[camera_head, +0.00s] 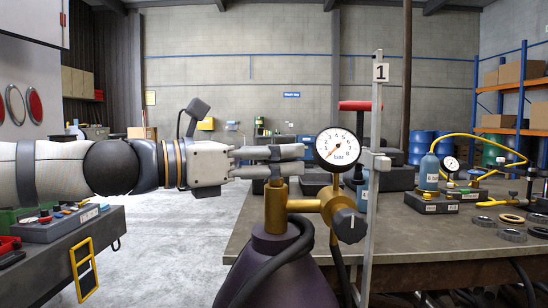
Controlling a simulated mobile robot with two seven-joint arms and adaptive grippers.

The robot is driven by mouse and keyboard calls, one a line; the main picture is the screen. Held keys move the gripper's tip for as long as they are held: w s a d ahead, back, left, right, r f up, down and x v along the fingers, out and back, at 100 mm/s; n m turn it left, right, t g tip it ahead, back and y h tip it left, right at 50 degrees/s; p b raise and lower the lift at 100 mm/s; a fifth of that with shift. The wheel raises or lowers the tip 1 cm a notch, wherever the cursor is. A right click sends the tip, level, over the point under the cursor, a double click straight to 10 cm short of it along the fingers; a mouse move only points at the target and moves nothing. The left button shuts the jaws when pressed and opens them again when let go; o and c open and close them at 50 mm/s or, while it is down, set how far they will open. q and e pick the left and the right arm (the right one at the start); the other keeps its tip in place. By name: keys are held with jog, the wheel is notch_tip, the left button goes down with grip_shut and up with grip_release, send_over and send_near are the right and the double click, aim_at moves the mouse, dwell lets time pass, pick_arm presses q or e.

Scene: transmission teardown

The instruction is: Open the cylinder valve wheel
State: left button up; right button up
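A dark purple gas cylinder (278,275) stands upright in the foreground with a brass valve (276,210) on its neck. My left gripper (290,160) reaches in level from the left, its two fingers at the top of the valve. A small dark grey part, apparently the valve wheel (275,152), shows between and behind the fingers and is mostly hidden by them. Whether the fingers touch it cannot be made out. A white pressure gauge (338,147) and a dark regulator knob (348,225) sit right of the valve. My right gripper is out of view.
An upright metal post (373,220) with a "1" sign (381,72) stands just right of the regulator. A dark hose (275,262) loops over the cylinder. A workbench (400,235) with a second gauge and small bottle (429,172) fills the right. A tool cart (65,250) stands at left.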

pick_arm(q)
jog(key=c, duration=0.5)
jog(key=shift+f+n+t+y, duration=0.1)
jog(key=shift+n+t+y, duration=0.2)
jog(key=shift+t, duration=0.1)
jog(key=shift+n+t+y, duration=0.4)
jog(key=shift+n+t, duration=0.1)
jog(key=shift+t, duration=0.1)
jog(key=o, duration=1.2)
jog(key=v, duration=1.2)
